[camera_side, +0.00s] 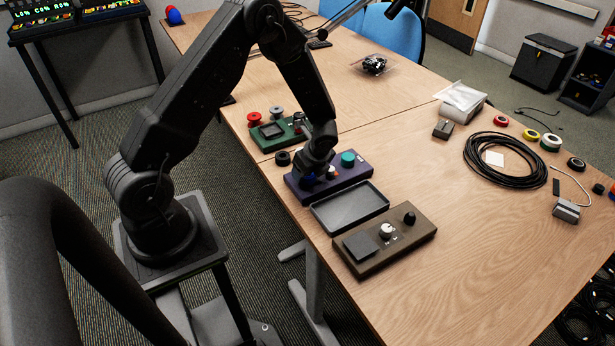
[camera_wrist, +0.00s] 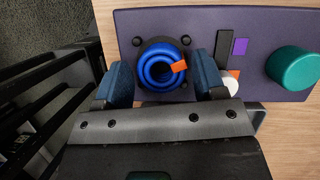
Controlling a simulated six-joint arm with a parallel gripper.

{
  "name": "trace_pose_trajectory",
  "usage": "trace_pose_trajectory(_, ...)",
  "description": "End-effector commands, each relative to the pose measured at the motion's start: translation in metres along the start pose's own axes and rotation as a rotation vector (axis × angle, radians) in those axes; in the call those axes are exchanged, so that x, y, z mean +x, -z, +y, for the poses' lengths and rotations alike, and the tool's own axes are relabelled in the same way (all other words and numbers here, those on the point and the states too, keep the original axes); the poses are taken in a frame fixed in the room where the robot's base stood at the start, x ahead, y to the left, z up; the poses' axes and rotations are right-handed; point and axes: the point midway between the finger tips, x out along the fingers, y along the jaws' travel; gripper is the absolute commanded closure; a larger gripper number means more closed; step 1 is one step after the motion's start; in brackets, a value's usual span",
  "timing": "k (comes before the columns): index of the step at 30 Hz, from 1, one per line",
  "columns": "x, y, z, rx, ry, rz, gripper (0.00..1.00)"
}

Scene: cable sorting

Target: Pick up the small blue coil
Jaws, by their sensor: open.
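The small blue coil (camera_wrist: 151,77) sits on a round dark holder with several black pegs around it, on a purple panel (camera_wrist: 195,22). An orange tag crosses the coil's right side. My gripper (camera_wrist: 162,63) is open, with one blue-grey finger on each side of the coil. I cannot tell whether the fingers touch it or how high they are. In the side view my gripper (camera_side: 318,170) is down over the purple panel (camera_side: 359,171), and it largely hides the coil there.
A teal knob (camera_wrist: 293,67) and a white knob (camera_wrist: 231,82) stand on the panel right of the coil. In the side view a grey tray (camera_side: 350,208) and a brown panel (camera_side: 405,240) lie in front; a green panel (camera_side: 270,143) lies behind.

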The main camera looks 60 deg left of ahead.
Motion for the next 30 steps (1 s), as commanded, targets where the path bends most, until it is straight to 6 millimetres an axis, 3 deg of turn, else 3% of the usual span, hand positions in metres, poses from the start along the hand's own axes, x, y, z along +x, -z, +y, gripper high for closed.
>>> trace_pose_trajectory(3, 0.0095, 0.0, -0.0003, -0.002, 0.0, 0.0, 0.36)
trace_pose_trajectory(10, 0.0104, -0.0002, -0.0005, -0.002, 0.001, 0.0, 0.36)
trace_pose_trajectory(23, 0.0099, -0.0002, -0.0005, -0.002, 0.001, 0.0, 0.76)
trace_pose_trajectory(30, 0.0087, -0.0008, -0.0005, -0.002, 0.001, 0.0, 0.77)
